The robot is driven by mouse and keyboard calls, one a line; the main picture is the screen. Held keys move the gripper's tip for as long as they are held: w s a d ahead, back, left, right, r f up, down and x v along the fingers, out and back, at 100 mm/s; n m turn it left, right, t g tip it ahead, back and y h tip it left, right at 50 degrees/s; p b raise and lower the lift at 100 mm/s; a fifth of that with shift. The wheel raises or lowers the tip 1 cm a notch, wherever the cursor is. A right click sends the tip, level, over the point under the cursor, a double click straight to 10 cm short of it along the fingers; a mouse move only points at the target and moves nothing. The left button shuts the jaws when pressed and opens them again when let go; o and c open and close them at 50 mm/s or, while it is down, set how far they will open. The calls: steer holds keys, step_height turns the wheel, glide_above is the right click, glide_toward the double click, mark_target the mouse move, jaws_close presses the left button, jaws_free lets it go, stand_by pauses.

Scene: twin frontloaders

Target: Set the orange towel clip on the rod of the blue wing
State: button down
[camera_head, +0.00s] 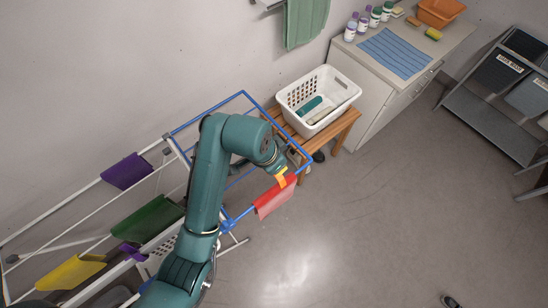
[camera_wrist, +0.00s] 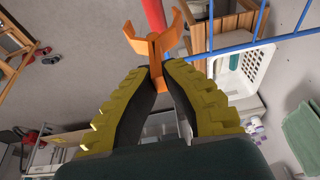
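My gripper (camera_wrist: 163,70) is shut on the orange towel clip (camera_wrist: 158,44), its tail between the fingertips and its forked jaws pointing away from the fingers. In the head view the clip (camera_head: 281,178) is just above the red towel (camera_head: 274,200) at the blue wing's outer edge. The blue wing (camera_head: 242,95) is a frame standing out from the drying rack, partly hidden by my arm. Its blue rod (camera_wrist: 235,47) runs to the right of the clip in the wrist view. I cannot tell whether the clip touches the rod.
A white basket (camera_head: 341,85) with a green item stands on a wooden bench (camera_head: 346,120) beside the wing. Purple, green and yellow cloths hang on the white rack (camera_head: 85,196) at left. A cabinet (camera_head: 372,90) with bottles is behind. Floor at right is mostly clear.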

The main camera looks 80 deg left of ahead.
steer(key=shift+s+d, duration=0.15)
steer(key=shift+s, duration=0.1)
steer(key=shift+f+b, duration=1.9)
steer(key=shift+f, duration=3.85)
steer(key=shift+c, duration=2)
jaws_free()
steer(key=shift+o, duration=0.3)
steer(key=o, duration=0.3)
steer(key=shift+o, duration=0.2)
steer(key=v, duration=1.2)
